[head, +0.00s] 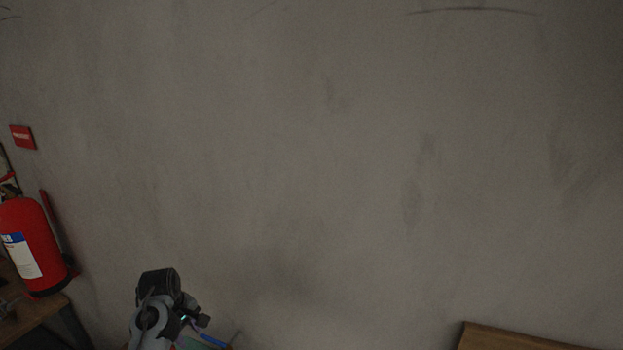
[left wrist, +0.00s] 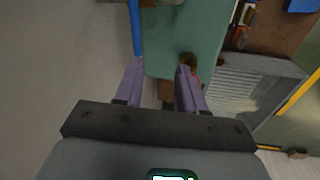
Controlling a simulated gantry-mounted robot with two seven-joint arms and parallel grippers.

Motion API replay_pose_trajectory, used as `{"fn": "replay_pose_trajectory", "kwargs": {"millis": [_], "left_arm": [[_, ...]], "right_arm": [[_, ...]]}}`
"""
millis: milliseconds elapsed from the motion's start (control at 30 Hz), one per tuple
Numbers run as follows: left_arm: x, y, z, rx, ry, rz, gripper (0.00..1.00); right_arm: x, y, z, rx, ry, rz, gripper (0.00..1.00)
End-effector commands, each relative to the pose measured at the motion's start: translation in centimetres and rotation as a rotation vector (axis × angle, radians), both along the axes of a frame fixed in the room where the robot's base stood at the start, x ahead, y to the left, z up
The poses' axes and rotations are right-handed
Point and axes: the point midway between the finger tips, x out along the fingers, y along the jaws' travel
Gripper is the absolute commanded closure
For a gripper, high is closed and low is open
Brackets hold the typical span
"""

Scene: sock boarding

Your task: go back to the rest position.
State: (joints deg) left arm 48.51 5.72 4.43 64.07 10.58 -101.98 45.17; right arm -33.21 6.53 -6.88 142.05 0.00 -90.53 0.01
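My left gripper (left wrist: 158,66) shows in the left wrist view with its two purple fingers apart. I see nothing held between them. In the head view my left arm comes up at the bottom, left of centre, and the gripper (head: 184,341) is small and partly cut off by the lower edge. My right gripper is in neither view.
The head view is mostly bare grey wall. A red fire extinguisher (head: 30,245) stands at the left below a red sign (head: 22,137). A wooden top (head: 505,339) shows at lower right. The wrist view shows a teal surface (left wrist: 185,35) and a grey ribbed tray (left wrist: 232,88).

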Motion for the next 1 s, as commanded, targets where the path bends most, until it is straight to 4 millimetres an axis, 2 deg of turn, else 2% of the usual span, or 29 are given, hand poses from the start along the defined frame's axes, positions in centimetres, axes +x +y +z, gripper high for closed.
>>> {"fn": "replay_pose_trajectory", "kwargs": {"millis": [33, 200, 333, 467, 633, 800, 900, 1000], "left_arm": [[-1.5, -0.1, -1.7, 0.028, 0.003, -0.045, 0.61], [-7.1, -1.2, -6.6, 0.125, -0.007, -0.25, 0.61], [-12.4, -2.6, -9.3, 0.188, -0.014, -0.424, 0.61], [-18.2, -4.4, -10.9, 0.237, -0.022, -0.603, 0.61], [-26.3, -7.1, -11.1, 0.279, -0.04, -0.835, 0.61], [-33.3, -9.5, -9.6, 0.298, -0.069, -1.028, 0.61], [-36.3, -10.5, -8.4, 0.302, -0.084, -1.11, 0.61], [-38.3, -11.3, -7.3, 0.304, -0.1, -1.169, 0.61]], "right_arm": [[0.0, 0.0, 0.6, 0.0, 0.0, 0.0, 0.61], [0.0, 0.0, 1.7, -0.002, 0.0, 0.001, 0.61], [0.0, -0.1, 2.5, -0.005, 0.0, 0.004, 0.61], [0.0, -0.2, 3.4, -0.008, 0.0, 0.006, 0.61], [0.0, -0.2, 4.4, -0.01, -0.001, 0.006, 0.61], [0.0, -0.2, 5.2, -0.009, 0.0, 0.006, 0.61], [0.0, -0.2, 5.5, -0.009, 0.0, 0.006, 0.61], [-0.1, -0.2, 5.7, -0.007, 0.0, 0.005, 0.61]]}}
